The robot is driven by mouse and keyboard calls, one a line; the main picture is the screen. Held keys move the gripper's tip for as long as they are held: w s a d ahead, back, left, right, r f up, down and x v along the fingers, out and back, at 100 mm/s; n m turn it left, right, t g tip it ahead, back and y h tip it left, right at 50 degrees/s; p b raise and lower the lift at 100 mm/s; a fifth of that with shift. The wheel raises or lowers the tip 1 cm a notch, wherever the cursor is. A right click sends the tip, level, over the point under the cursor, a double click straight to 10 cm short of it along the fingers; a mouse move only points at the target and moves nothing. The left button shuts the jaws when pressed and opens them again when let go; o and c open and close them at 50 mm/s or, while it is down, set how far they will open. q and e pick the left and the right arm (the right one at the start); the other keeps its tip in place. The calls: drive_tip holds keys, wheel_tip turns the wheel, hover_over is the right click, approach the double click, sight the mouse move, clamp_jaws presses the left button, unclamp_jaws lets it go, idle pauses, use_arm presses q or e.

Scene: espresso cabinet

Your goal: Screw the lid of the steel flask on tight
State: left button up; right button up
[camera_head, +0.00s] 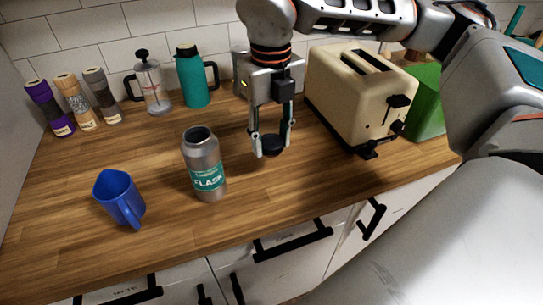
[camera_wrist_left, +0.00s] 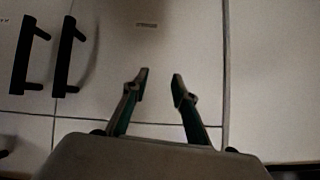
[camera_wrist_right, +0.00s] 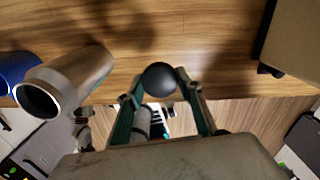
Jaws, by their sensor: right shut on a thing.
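The steel flask (camera_head: 203,152) stands upright on the wooden counter with its mouth open and a teal label on its side. It also shows at the left of the right wrist view (camera_wrist_right: 72,75). My right gripper (camera_head: 272,148) is to the right of the flask, pointing down, and shut on the dark round lid (camera_head: 273,146). The lid is between the fingertips in the right wrist view (camera_wrist_right: 158,78), apart from the flask. My left gripper (camera_wrist_left: 160,76) is open and empty in front of pale cabinet doors; it is out of the head view.
A blue mug (camera_head: 118,198) stands left of the flask. A cream toaster (camera_head: 350,95) is right of my right gripper. A teal jug (camera_head: 192,78), a French press (camera_head: 152,85) and several jars (camera_head: 75,100) line the back. The front middle counter is clear.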

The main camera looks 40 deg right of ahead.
sight(271, 141)
wheel_tip(271, 141, up, 12)
drive_tip(key=shift+f+p, duration=0.2)
drive_tip(key=shift+p, duration=0.25)
